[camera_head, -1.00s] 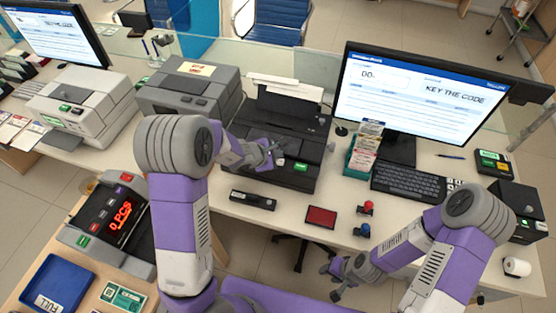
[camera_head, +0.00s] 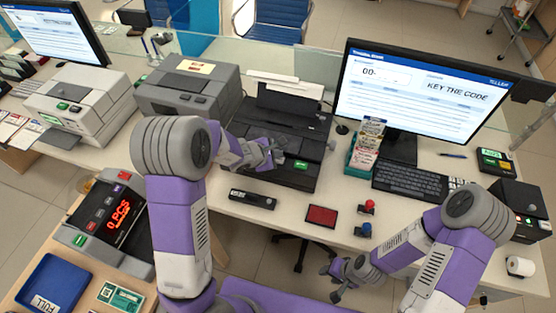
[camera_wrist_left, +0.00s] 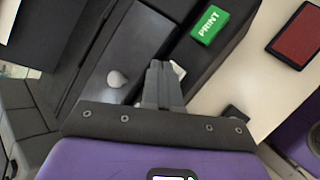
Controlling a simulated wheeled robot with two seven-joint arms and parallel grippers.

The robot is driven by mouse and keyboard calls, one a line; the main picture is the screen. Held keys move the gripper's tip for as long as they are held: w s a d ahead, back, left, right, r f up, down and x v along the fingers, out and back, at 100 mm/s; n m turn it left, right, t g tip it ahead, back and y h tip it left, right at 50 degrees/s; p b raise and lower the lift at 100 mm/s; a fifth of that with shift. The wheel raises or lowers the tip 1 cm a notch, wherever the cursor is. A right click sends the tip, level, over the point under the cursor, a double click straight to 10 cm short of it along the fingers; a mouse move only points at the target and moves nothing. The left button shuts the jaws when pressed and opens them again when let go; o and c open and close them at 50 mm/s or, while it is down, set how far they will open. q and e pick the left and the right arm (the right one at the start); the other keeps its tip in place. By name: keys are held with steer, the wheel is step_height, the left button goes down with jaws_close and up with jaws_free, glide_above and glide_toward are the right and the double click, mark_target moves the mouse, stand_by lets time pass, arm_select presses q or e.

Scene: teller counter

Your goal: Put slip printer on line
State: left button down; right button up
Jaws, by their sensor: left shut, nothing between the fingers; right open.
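The black slip printer (camera_head: 292,122) stands on the counter left of the large monitor, with white paper at its top. Its green PRINT button (camera_head: 301,165) is on the front right; it also shows in the left wrist view (camera_wrist_left: 210,24). My left gripper (camera_head: 279,155) is shut and empty, low over the printer's front. In the left wrist view its fingertips (camera_wrist_left: 160,66) are by a small, partly hidden white key (camera_wrist_left: 178,69), right of a grey knob (camera_wrist_left: 117,78). I cannot tell whether they touch. My right gripper (camera_head: 342,283) is open, in front of the counter.
The monitor (camera_head: 425,90) reads KEY THE CODE, with a keyboard (camera_head: 408,181) below. A grey machine (camera_head: 190,88) stands left of the printer. A black stapler-like object (camera_head: 252,199), a red pad (camera_head: 321,215) and two stamps (camera_head: 368,207) lie along the front edge.

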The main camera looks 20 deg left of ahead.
arm_select(q)
steer(key=shift+f+b, duration=0.5)
steer(key=shift+b, duration=0.15)
stand_by(0.8)
steer(key=shift+r, duration=0.1)
steer(key=shift+r+p, duration=0.5)
steer(key=shift+r, duration=0.35)
steer(key=shift+r, duration=0.1)
step_height(320, 180, up, 5)
steer(key=p, duration=0.3)
steer(key=shift+p, duration=0.4)
stand_by(0.5)
